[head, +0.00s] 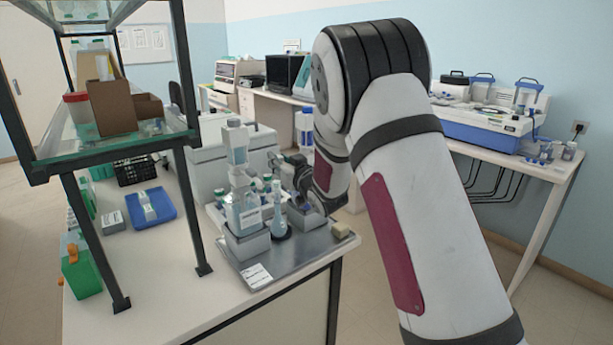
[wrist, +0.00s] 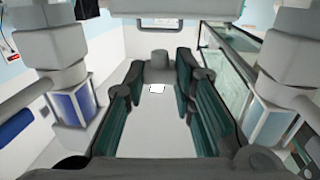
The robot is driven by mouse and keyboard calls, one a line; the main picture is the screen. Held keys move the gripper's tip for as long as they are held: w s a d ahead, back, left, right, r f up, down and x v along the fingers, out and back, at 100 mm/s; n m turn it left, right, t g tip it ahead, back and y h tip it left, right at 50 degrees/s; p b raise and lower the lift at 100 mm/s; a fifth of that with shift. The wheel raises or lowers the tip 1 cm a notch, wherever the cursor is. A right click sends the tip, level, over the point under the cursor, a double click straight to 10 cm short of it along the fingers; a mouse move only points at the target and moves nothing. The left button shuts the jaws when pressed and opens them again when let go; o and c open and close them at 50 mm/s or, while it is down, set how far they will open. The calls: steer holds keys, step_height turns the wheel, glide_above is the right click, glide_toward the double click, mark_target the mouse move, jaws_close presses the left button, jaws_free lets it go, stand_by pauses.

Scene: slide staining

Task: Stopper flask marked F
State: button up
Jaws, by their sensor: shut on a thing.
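A clear flask with a pale blue body and narrow neck (head: 280,224) stands upright on the grey tray at the front of the bench. No letter on it can be read. My gripper (head: 285,168) is close behind and above the flask's neck, partly hidden by my arm. In the wrist view its two dark green-padded fingers (wrist: 160,72) are shut on a small grey round piece (wrist: 159,60), which looks like a stopper. I cannot tell whether this piece touches a flask.
A square labelled bottle (head: 245,212) sits in a grey holder left of the flask, with another bottle (head: 236,140) above it. A glass shelf rack (head: 120,145) stands left; a blue tray (head: 152,208) lies beyond.

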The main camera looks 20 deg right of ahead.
steer(key=f, duration=0.1)
steer(key=f+b, duration=0.1)
steer(key=f, duration=0.1)
steer(key=f+b, duration=0.1)
steer(key=f, duration=0.1)
steer(key=shift+a, duration=0.35)
steer(key=shift+f+b, duration=0.75)
steer(key=shift+b, duration=0.15)
stand_by(2.6)
steer(key=o, duration=0.9)
steer(key=shift+o, duration=0.5)
steer(key=o, duration=0.3)
